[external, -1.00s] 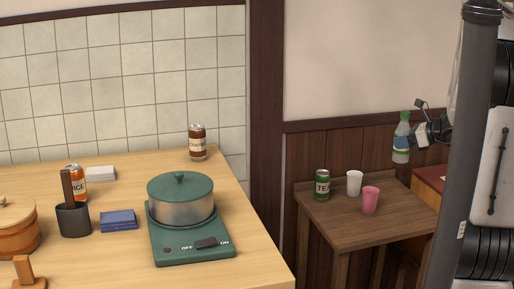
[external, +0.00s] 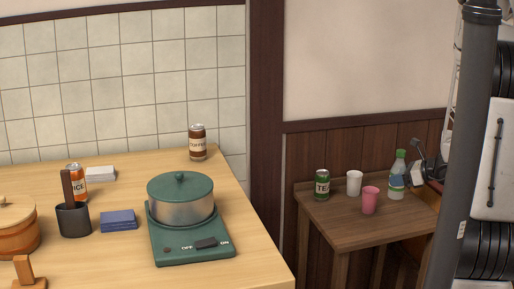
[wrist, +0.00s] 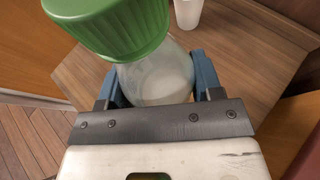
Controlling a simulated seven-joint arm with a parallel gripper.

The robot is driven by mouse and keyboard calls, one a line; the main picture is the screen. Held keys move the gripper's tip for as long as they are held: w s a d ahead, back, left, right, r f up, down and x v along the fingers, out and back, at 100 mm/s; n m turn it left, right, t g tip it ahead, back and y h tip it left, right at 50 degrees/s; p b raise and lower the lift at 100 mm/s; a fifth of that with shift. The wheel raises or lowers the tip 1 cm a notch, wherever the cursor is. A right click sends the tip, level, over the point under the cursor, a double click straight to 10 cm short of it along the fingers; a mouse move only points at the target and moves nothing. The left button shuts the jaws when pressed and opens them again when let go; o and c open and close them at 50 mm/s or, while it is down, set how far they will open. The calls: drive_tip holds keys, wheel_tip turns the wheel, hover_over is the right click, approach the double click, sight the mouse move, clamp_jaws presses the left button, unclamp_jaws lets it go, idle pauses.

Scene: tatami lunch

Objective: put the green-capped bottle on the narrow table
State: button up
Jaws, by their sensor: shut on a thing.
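The green-capped bottle (external: 397,178) is clear with a pale label and stands upright at the right side of the narrow table (external: 350,234). Its base looks at or just above the tabletop; I cannot tell whether it touches. My gripper (external: 410,179) is shut on the bottle from the right. In the wrist view the green cap (wrist: 115,22) is large at the upper left, and the clear bottle body (wrist: 160,78) lies between the blue fingers of my gripper (wrist: 158,85). The bottle's base is hidden there.
On the narrow table, a green can (external: 322,185), a white cup (external: 354,183) and a pink cup (external: 370,200) stand left of the bottle. The table's front is clear. A larger table at left holds a pot (external: 181,202) on a green stove (external: 190,247).

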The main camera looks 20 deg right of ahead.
hover_over(383, 189)
drive_tip(key=shift+f, duration=0.7)
idle(0.4)
drive_tip(key=shift+f, duration=1.75)
drive_tip(key=shift+f, duration=0.1)
drive_tip(key=o, duration=0.9)
drive_tip(key=v, duration=1.2)
drive_tip(key=shift+a, duration=0.1)
